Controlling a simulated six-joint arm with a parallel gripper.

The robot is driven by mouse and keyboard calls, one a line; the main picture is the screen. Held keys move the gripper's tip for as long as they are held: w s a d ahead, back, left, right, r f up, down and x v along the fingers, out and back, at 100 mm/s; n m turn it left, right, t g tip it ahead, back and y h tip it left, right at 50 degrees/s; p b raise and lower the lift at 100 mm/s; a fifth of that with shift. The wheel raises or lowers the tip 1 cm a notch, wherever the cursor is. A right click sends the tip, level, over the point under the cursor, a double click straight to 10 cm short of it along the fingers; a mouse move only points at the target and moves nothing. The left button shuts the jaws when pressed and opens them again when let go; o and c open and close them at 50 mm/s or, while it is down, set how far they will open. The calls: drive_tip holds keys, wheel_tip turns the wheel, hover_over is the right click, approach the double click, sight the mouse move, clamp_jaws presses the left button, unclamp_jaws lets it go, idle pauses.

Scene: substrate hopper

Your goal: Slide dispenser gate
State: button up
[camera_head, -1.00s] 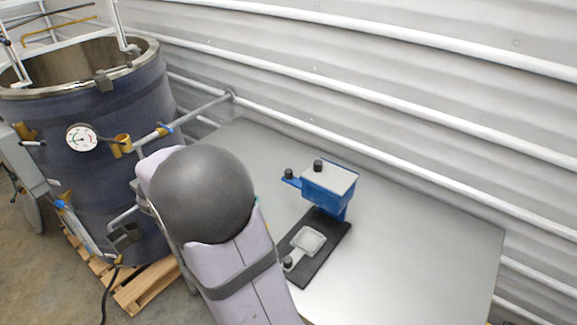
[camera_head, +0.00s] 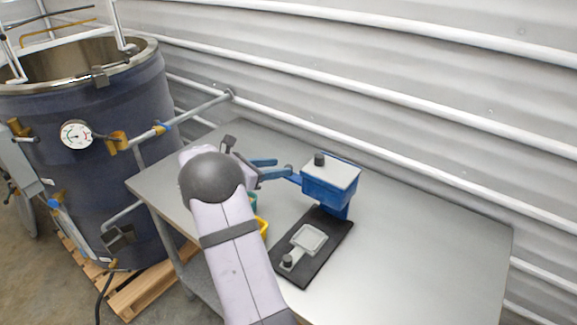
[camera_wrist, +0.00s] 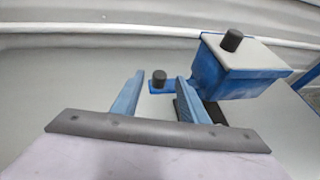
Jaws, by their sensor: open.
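The blue dispenser (camera_head: 331,188) with a pale lid and a black lid knob stands on a black base plate (camera_head: 325,257). It also shows in the wrist view (camera_wrist: 240,72). Its blue gate tab with a black knob (camera_wrist: 158,78) sticks out to the left. My gripper (camera_head: 283,171) is open at the dispenser's left side. In the wrist view my blue fingers (camera_wrist: 160,95) stand on either side of the gate knob, with gaps visible; I cannot tell whether they touch the tab. In the head view the fingers hide the gate knob.
A pale square scoop (camera_head: 309,239) with a black knob lies on the base plate in front of the dispenser. The metal table (camera_head: 420,250) is clear to the right. A large dark blue vat (camera_head: 85,170) stands at left. Yellow and green items are partly hidden behind my arm.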

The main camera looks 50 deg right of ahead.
sight(288, 166)
drive_tip(key=shift+p+x, duration=0.95)
drive_tip(key=shift+x, duration=1.85)
drive_tip(key=shift+c, duration=0.6)
